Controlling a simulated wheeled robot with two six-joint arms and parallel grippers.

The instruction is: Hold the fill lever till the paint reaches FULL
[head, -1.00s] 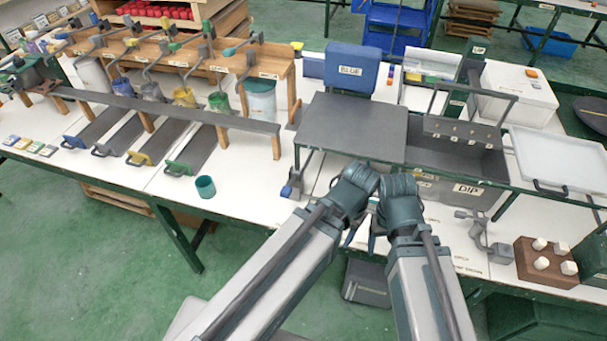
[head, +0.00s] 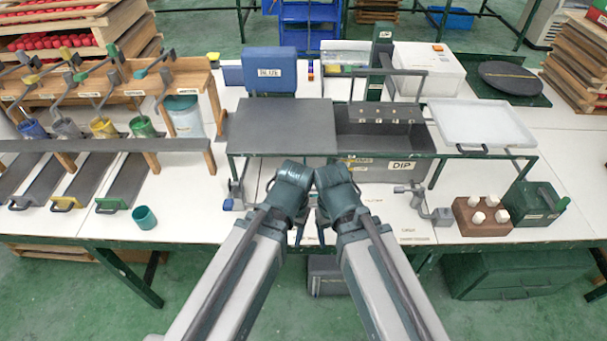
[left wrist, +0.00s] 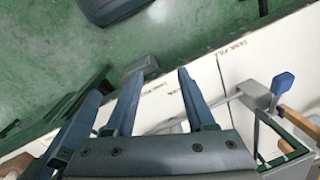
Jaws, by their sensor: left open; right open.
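The fill lever (head: 234,190) has a blue knob and stands at the bench's front, left of my grippers. In the left wrist view, the blue-knobbed lever (left wrist: 281,86) is at right, beside a printed "TANK FILL" label. The blue paint tank (head: 272,74) stands behind the grey board. The grey DIP tank (head: 405,155) is right of centre; its paint level and any FULL mark cannot be read. My left gripper (head: 298,232) is open and empty, apart from the lever; its spread fingers (left wrist: 160,75) show in the wrist view. My right gripper (head: 323,232) is open close beside it.
A dark flat board (head: 282,125) lies left of the DIP tank. A white tray (head: 482,122) stands to its right. A wooden block (head: 482,222) with white knobs and a green box (head: 535,203) are at front right. A teal cup (head: 144,217) stands at front left.

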